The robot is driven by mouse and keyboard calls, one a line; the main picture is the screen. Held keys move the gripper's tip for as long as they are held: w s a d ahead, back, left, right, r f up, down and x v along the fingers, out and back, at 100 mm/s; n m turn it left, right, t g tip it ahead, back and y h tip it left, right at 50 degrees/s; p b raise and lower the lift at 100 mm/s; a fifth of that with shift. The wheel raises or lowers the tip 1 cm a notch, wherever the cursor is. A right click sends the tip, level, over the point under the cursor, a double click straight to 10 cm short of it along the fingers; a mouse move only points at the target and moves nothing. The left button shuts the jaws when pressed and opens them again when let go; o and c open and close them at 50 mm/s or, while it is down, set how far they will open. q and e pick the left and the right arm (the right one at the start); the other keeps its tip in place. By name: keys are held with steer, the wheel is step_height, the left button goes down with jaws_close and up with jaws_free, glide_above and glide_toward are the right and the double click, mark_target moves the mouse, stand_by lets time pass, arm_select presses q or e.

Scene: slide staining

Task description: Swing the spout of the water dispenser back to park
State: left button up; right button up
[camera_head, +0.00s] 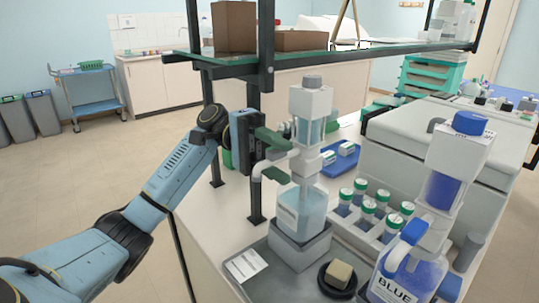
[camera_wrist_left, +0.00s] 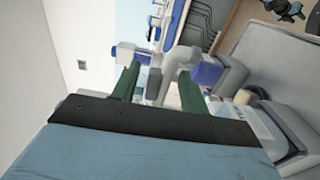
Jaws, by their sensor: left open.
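The water dispenser (camera_head: 302,209) is a clear bottle of pale liquid with a white pump head and grey cap, standing in a grey block holder. Its white spout (camera_head: 271,162) points left, toward my arm, and bends down at its end. My left gripper (camera_head: 287,164) is open, with one green finger above the spout and one below it in the head view. In the left wrist view, the spout (camera_wrist_left: 154,84) lies between the two green fingers of the left gripper (camera_wrist_left: 158,68). Whether either finger touches it cannot be told. My right gripper is not in view.
A blue-filled dispenser (camera_head: 405,275) stands at the front right. A rack (camera_head: 346,234) of green-capped bottles lies between the dispensers. A black dish (camera_head: 330,283) with a beige block sits in front.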

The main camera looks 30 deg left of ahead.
arm_select(q)
steer(key=f+b+v, duration=0.1)
steer(key=b+v, duration=0.1)
steer(key=v, duration=1.2)
steer(key=shift+s+a, duration=0.25)
steer(key=shift+a, duration=0.05)
stand_by(0.4)
